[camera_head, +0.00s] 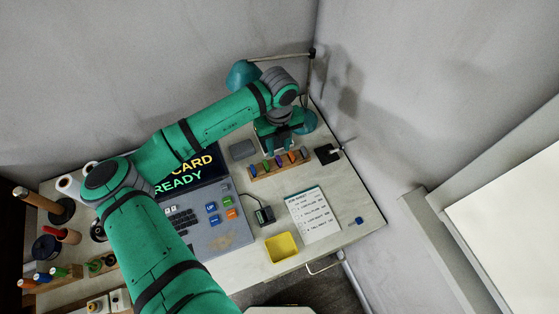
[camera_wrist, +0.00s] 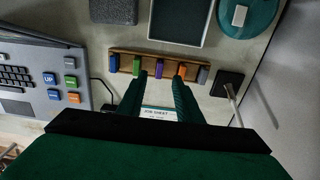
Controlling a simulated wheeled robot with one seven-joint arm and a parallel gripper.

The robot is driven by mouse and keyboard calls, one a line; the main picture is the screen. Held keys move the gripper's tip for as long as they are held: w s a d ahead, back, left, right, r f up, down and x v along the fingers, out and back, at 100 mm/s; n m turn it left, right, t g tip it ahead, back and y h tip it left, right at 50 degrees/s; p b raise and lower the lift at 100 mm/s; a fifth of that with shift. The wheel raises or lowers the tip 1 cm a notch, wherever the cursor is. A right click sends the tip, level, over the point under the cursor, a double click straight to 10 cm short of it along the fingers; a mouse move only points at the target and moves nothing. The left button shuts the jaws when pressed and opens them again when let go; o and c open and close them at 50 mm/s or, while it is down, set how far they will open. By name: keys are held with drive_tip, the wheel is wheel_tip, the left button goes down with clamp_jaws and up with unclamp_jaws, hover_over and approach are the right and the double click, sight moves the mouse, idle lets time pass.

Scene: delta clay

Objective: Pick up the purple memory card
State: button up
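The purple memory card (camera_wrist: 158,68) stands in the middle of a wooden rack (camera_wrist: 147,52) with a green card on its left and an orange card on its right. In the head view the same rack (camera_head: 282,170) lies just in front of my gripper, and the purple card (camera_head: 279,162) shows small in it. My gripper (camera_wrist: 161,78) is open and empty. In the wrist view its fingertips lie to either side of the purple card, slightly toward the picture's bottom. The height gap between fingertips and card cannot be told.
A console (camera_head: 228,238) with keys and a lit screen stands left of the rack. A job sheet (camera_head: 314,215) and a yellow tray (camera_head: 283,247) lie in front. A black square holder (camera_wrist: 228,83) with a rod is close to the rack's right end. A teal lamp (camera_head: 243,74) stands behind.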

sight(279, 159)
drive_tip(key=shift+s+f, duration=0.15)
drive_tip(key=shift+f, duration=2.75)
clamp_jaws()
